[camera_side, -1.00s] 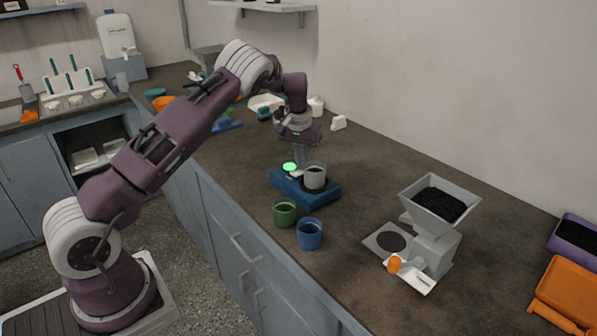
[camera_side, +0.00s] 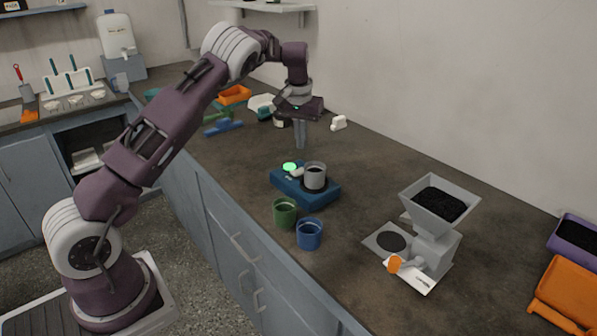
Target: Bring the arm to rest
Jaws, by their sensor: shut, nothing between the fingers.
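My gripper (camera_side: 300,147) hangs fingers down above the counter (camera_side: 365,190), beyond the sieve shaker. Its two fingers are together and hold nothing. The blue sieve shaker (camera_side: 290,190) stands on the counter with a grey sieve cup (camera_side: 315,177) on its right part. A green light (camera_side: 289,167) glows on its left back part. The gripper is apart from the shaker and the cup.
A green cup (camera_side: 285,211) and a blue cup (camera_side: 309,234) stand in front of the shaker. A grey hopper machine (camera_side: 436,225) with dark grains is at right, near orange (camera_side: 565,285) and purple (camera_side: 574,250) bins. A white object (camera_side: 339,123) lies behind the gripper.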

